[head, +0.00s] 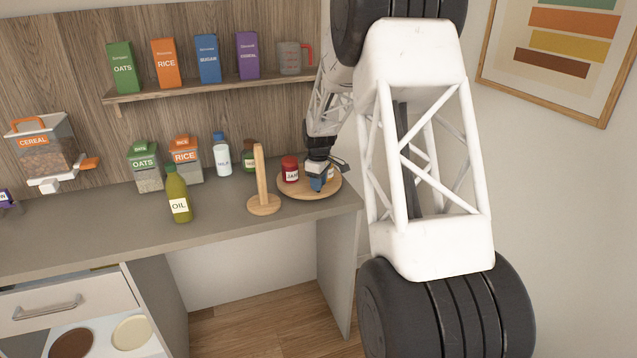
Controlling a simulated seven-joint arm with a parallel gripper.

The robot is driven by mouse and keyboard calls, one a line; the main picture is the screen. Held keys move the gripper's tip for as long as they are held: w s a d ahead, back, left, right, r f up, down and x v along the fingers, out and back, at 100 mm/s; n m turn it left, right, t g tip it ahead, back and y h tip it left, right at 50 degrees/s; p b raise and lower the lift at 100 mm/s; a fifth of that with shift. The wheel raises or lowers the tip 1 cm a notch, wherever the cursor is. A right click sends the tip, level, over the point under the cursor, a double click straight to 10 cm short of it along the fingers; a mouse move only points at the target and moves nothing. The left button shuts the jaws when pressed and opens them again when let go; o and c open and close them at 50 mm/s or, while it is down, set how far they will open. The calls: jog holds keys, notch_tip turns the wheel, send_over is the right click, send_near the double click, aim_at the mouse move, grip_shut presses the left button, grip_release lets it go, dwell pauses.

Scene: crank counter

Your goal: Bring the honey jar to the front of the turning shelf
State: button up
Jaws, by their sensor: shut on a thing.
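The turning shelf (300,192) is a round wooden turntable at the right end of the counter. A red jar labelled JAM (290,169) stands upright on its left part. My gripper (319,186) reaches down over the shelf, just right of the jam jar. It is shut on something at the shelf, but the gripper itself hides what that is. I cannot make out a honey jar; the area behind my gripper is hidden.
A wooden upright post on a round base (262,206) stands just left of the shelf. A green jar (249,157), a milk bottle (222,158) and an oil bottle (178,196) stand further left. A wall shelf (190,88) with boxes hangs above. The front counter is clear.

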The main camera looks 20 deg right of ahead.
aim_at(288, 188)
grip_shut()
jog(key=shift+a+m, duration=0.25)
jog(key=shift+m, duration=0.05)
jog(key=shift+w+a+m, duration=0.2)
jog(key=shift+a+m, duration=0.85)
jog(key=shift+m, duration=0.15)
jog(key=shift+w+a+m, duration=0.35)
jog(key=shift+a+m, duration=0.4)
jog(key=shift+m, duration=0.2)
jog(key=shift+w+a+m, duration=0.3)
jog(key=shift+a+m, duration=0.45)
jog(key=shift+m, duration=0.2)
jog(key=shift+w+a+m, duration=0.5)
jog(key=shift+a+m, duration=0.05)
jog(key=shift+m, duration=0.3)
jog(key=shift+w+a+m, duration=0.5)
jog(key=shift+m, duration=0.35)
jog(key=shift+w+a+m, duration=0.35)
jog(key=shift+w+m, duration=0.2)
jog(key=shift+m, duration=0.2)
jog(key=shift+w+a+m, duration=0.3)
jog(key=shift+w+m, duration=0.25)
jog(key=shift+m, duration=0.2)
